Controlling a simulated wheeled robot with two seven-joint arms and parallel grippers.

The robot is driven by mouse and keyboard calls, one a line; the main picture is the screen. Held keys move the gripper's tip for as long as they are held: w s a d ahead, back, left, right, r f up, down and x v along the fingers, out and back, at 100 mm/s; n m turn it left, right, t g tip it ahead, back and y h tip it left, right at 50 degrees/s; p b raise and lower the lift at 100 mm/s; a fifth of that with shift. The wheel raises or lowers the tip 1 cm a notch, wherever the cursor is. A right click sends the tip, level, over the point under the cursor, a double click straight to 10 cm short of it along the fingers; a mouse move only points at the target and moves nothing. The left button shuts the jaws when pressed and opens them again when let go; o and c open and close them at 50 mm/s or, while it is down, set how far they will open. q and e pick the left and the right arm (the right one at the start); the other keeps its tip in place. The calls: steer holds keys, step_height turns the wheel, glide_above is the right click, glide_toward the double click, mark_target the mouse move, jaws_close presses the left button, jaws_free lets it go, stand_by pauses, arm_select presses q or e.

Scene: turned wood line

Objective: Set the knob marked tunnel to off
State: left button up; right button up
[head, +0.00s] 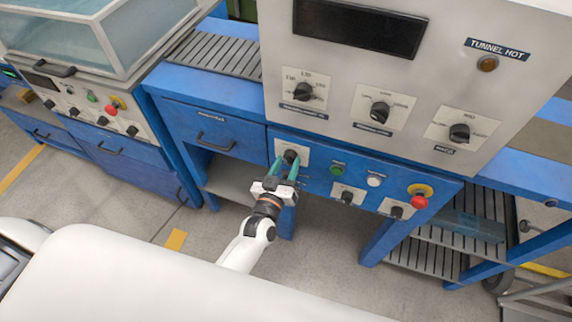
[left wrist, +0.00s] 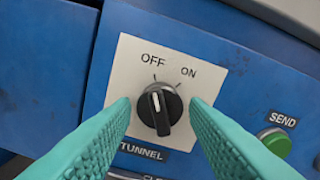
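The tunnel knob (left wrist: 160,112) is black with a white pointer line, on a white plate (left wrist: 128,72) marked OFF and ON, with a TUNNEL label below. Its white line points up and slightly left, toward the OFF tick. In the head view the knob (head: 291,156) sits at the left of the blue control panel. My left gripper (head: 285,168) is at the knob. Its teal fingers (left wrist: 160,104) are open, one on each side of the knob, with visible gaps in the wrist view. My right gripper is not in view.
A green SEND button (left wrist: 275,141) is right of the plate. The head view also shows a white button (head: 375,181), lower knobs (head: 347,197), a red stop button (head: 418,202) and a TUNNEL HOT lamp (head: 487,64). A drawer handle (head: 215,141) is left of the panel.

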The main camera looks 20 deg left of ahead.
arm_select(q)
steer(key=shift+o, duration=0.9)
steer(key=s, duration=1.2)
steer(key=shift+a+b, duration=0.2)
steer(key=shift+b, duration=0.15)
steer(key=shift+f, duration=0.1)
steer(key=s+f+m+g+h, duration=0.15)
steer(key=s+f+g, duration=0.35)
steer(key=f, duration=0.8)
steer(key=s+f+m+g, duration=0.35)
steer(key=s+f, duration=0.25)
steer(key=f, duration=0.8)
steer(key=s+a+f+g+y, duration=0.1)
steer(key=s+a+f+g, duration=0.3)
steer(key=s, duration=0.5)
steer(key=s+a+f+g+y, duration=0.1)
steer(key=s+a+f+g, duration=0.3)
steer(key=s+f, duration=0.4)
steer(key=shift+s+a+m, duration=0.2)
steer(key=shift+s+m, duration=0.1)
steer(key=shift+s, duration=0.75)
